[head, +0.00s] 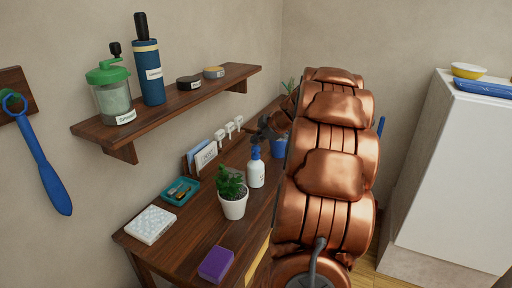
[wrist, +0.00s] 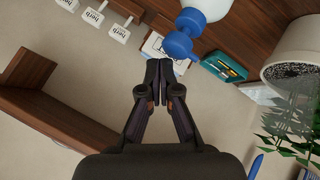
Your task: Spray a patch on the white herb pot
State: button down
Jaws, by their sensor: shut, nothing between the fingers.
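The white herb pot (head: 233,208) stands upright on the wooden table, with a bushy green plant (head: 230,183) in it. In the wrist view the white pot (wrist: 292,48) is at the right edge, with leaves below it. A white spray bottle (head: 256,173) with a blue head stands just behind and right of the pot. Its blue head (wrist: 180,45) shows above my fingertips in the wrist view. My gripper (wrist: 160,70) is shut and empty, close to the bottle head; I cannot tell the exact gap. In the head view my gripper (head: 266,130) is dark and partly hidden by my arm.
The table (head: 190,226) also holds a teal tray (head: 181,191), a white pad (head: 150,224), a purple block (head: 216,264), cards (head: 205,156) and a blue pot (head: 279,147). A shelf (head: 170,98) with containers hangs above. A white cabinet (head: 455,180) stands right.

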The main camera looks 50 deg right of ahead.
aim_at(257, 147)
jog(key=shift+r, duration=0.1)
jog(key=shift+r+b, duration=0.4)
jog(key=shift+r, duration=2.45)
